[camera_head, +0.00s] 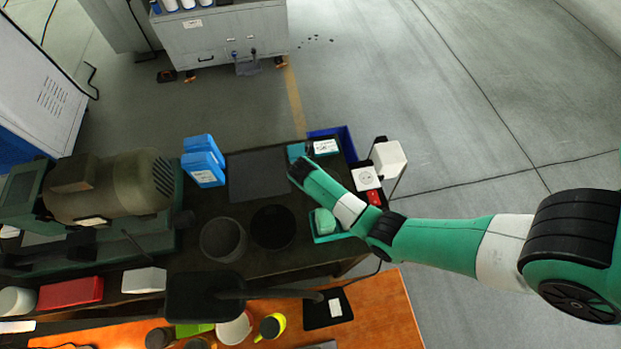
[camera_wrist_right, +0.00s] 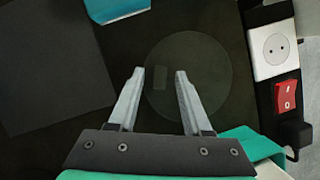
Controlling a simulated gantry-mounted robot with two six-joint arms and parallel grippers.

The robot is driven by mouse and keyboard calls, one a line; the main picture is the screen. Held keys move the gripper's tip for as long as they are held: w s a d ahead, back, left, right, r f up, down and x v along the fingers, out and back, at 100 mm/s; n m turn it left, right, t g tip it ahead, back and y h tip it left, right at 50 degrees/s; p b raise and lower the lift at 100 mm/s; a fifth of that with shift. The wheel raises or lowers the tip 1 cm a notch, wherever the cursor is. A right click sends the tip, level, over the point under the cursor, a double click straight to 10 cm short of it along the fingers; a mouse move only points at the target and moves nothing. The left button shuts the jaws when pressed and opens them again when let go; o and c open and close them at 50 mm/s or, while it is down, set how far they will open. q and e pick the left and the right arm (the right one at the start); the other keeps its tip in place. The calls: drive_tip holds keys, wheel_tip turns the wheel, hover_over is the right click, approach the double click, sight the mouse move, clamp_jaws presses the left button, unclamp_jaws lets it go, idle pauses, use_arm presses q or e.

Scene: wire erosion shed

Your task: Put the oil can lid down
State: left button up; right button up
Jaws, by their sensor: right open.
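A dark, see-through round disc, which looks like the oil can lid (camera_wrist_right: 206,62), lies flat on the dark bench in the right wrist view. A small rectangular piece (camera_wrist_right: 160,78) shows near its left side. My right gripper (camera_wrist_right: 160,74) is open, its fingertips on either side of that small piece with nothing clamped between them. The gap in height is hard to judge. In the head view my right arm hides the disc. A grey round can (camera_head: 223,240) and a dark round container (camera_head: 273,227) stand on the bench there. My left gripper is not in view.
A dark square mat (camera_head: 258,175) lies beside my right gripper. A socket strip with a red switch (camera_wrist_right: 285,97) is close on the right. A blue bin (camera_head: 333,137) and a turquoise box (camera_head: 326,224) flank the arm. A motor (camera_head: 115,185) fills the bench's left.

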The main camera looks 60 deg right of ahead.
drive_tip(key=shift+a+r, duration=0.1)
drive_tip(key=shift+r, duration=0.4)
drive_tip(key=p+v, duration=0.3)
drive_tip(key=v, duration=0.8)
drive_tip(key=shift+a+r, duration=0.1)
drive_tip(key=shift+a, duration=0.05)
